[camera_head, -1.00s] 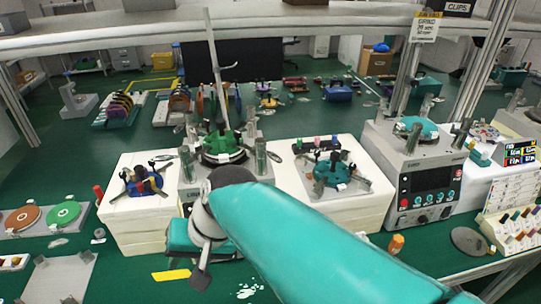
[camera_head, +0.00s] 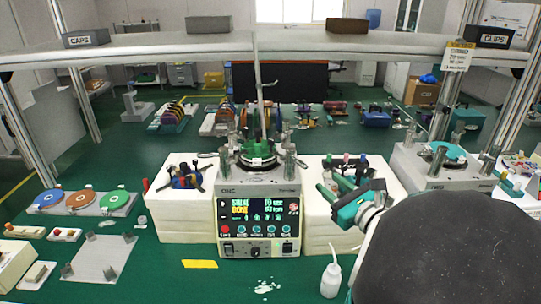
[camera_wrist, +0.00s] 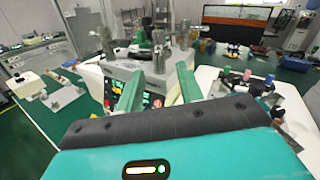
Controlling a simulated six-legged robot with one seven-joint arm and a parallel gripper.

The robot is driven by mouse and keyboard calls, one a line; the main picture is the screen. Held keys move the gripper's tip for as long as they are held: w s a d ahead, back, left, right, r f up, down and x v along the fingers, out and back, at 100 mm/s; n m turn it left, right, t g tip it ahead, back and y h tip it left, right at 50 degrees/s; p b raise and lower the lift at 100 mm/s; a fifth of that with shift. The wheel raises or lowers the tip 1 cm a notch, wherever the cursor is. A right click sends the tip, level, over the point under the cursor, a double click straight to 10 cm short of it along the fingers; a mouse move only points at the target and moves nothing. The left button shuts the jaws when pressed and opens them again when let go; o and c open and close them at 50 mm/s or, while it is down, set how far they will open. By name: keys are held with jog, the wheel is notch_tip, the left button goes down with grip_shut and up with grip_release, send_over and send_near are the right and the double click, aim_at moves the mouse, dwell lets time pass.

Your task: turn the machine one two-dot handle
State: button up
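A grey lapping machine (camera_head: 262,190) stands in the middle of the bench, with a lit panel (camera_head: 258,217) and a black knob (camera_head: 255,251) on its front. A green round part (camera_head: 256,152) with upright grey posts around it sits on its top. No two-dot mark can be read on any handle. My teal gripper (camera_head: 328,196) is to the right of this machine, in front of the right white block. In the wrist view its two green fingers (camera_wrist: 158,88) are apart with nothing held between them. The machine (camera_wrist: 152,72) shows beyond them, its panel partly hidden by the fingers.
White blocks (camera_head: 186,213) flank the machine, the left one carrying several coloured handles. A second grey machine (camera_head: 437,170) stands at right. A white bottle (camera_head: 331,274) is at the front. A shelf (camera_head: 300,42) spans above.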

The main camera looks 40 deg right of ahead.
aim_at(299, 161)
jog(key=w, duration=0.9)
jog(key=w+d, duration=0.1)
jog(key=w, duration=0.4)
jog(key=shift+w+f, duration=0.15)
jog(key=shift+w, duration=0.05)
grip_shut()
